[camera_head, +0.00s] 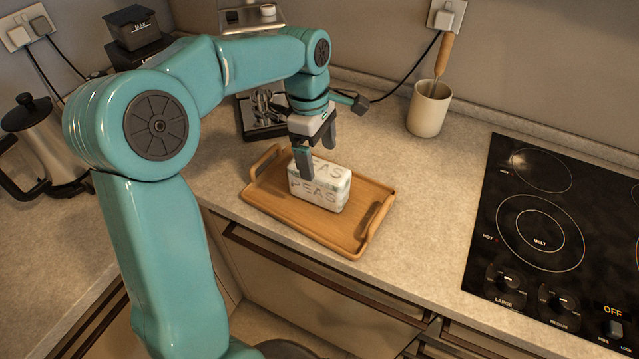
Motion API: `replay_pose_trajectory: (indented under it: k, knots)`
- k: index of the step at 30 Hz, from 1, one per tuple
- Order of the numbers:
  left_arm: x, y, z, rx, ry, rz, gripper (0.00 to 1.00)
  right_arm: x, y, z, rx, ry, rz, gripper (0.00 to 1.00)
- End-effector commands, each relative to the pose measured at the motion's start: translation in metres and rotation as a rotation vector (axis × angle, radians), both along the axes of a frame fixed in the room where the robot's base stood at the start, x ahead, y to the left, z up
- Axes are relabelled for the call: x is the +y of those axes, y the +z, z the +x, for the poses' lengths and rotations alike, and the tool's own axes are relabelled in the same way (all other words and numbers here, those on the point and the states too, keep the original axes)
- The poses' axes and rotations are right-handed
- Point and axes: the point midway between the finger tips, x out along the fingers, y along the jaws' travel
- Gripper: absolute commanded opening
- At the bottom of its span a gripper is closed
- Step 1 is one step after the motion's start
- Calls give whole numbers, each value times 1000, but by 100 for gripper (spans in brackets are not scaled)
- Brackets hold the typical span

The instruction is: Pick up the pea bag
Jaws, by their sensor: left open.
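The pea bag (323,189) is a white block-shaped bag with "PEAS" printed on its front and top. It sits on a wooden tray (351,241) with raised handles, on the counter near the front edge. My left gripper (318,160) points down at the bag, with its jaws open. One finger overlaps the bag's front left in the picture, and the other is above its back edge. I cannot tell whether either finger touches the bag. My right gripper is not in view.
A black cooktop (555,240) lies to the right. A cream crock (429,108) with a wooden-handled utensil stands at the back. A coffee machine (262,112) is partly hidden behind my left arm. A kettle (47,140) stands at left. The counter right of the tray is clear.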

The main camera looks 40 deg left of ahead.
Motion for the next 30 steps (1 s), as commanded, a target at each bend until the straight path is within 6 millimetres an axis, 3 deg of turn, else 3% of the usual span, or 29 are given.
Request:
replay_pose_trajectory:
  k: [8,15,24,30]
  knots:
    - [-3,-25,-1,2,0,-1,92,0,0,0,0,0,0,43]
    - [-7,-62,-1,2,0,0,92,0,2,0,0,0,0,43]
    - [-8,-68,0,-2,0,1,92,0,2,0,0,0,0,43]
    - [-8,-67,0,-2,0,1,26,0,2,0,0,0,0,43]
